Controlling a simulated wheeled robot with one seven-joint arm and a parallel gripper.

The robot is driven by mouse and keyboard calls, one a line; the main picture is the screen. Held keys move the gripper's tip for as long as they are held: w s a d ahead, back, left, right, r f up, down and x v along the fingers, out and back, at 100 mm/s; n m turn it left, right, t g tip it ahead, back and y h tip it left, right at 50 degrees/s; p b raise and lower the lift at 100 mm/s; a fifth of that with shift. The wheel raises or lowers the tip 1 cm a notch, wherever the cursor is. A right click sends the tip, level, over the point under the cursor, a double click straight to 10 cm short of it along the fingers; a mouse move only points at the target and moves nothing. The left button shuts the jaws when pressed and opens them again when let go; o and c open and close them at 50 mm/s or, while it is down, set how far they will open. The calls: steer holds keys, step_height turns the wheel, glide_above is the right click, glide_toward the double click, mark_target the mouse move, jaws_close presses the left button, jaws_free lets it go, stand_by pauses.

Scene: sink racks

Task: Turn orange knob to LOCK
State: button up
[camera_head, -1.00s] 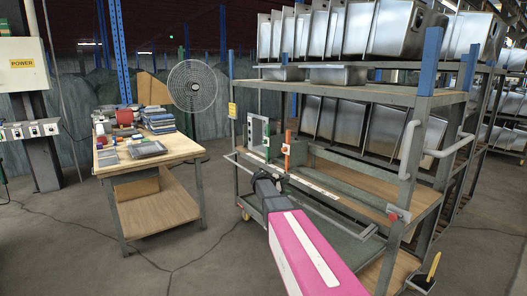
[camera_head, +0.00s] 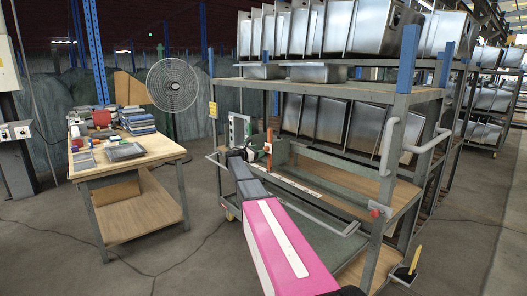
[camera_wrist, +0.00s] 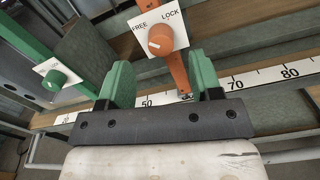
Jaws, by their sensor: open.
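The orange knob (camera_wrist: 161,40) sits on a white plate (camera_wrist: 140,22) marked FREE and LOCK in the wrist view. The plate is on an orange upright, which shows small in the head view (camera_head: 269,150). My gripper (camera_wrist: 160,72) is open, its two green fingers apart. The knob lies just beyond and between the fingertips and appears untouched. In the head view my arm reaches to the rack, and the gripper is largely hidden.
A green knob (camera_wrist: 54,80) on a white plate is at the left on a green bar. A numbered ruler strip (camera_wrist: 255,78) runs along the rack below. A wooden table (camera_head: 130,165) with boxes stands left. Metal sinks (camera_head: 330,125) fill the rack shelves.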

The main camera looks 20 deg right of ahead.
mark_target(266, 149)
steer(key=x, duration=0.4)
steer(key=shift+d, duration=0.35)
steer(key=c, duration=0.9)
